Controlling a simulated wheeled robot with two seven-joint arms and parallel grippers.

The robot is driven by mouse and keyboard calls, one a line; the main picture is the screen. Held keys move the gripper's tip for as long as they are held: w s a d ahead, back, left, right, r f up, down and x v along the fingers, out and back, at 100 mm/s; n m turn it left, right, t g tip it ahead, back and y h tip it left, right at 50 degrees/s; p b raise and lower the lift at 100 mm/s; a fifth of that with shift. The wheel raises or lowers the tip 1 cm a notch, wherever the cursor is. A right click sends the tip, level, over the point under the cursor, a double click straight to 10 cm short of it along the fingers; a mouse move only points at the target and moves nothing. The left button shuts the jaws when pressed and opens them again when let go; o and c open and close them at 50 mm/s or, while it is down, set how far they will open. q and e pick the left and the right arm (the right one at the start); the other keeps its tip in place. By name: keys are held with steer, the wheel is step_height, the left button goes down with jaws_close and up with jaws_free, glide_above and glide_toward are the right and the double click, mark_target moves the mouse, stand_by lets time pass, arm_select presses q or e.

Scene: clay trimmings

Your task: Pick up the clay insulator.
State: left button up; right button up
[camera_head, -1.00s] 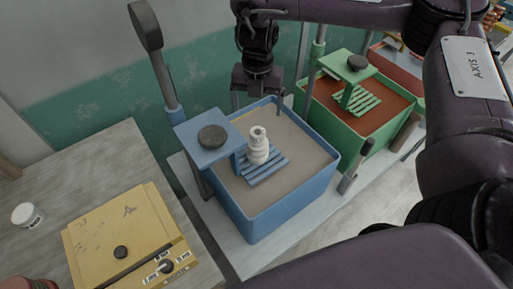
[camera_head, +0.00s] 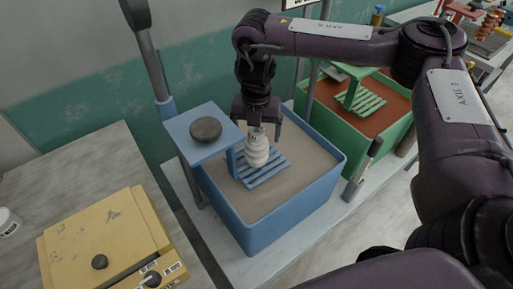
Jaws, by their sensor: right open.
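The clay insulator (camera_head: 256,154) is a pale, ribbed, upright piece. It stands on a blue slatted rack (camera_head: 266,174) inside the blue tub (camera_head: 262,236). My right gripper (camera_head: 257,137) points down over the insulator, with its fingers open around or just beside the top of it. The near contact between fingers and clay is too small to tell. My left gripper is not in the view.
A blue platform with a dark round knob (camera_head: 206,129) stands at the tub's left corner, close to the insulator. A green tub (camera_head: 385,125) with a similar rack is to the right. A yellow box (camera_head: 100,245) sits on the table at left.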

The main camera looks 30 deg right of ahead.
step_height(320, 180, down, 4)
steer(key=shift+s+r+p, duration=0.1)
steer(key=shift+r+p, duration=0.15)
steer(key=shift+p, duration=0.5)
steer(key=shift+f, duration=0.35)
steer(key=shift+c, duration=0.4)
steer(key=shift+r, duration=0.1)
steer(key=c, duration=1.6)
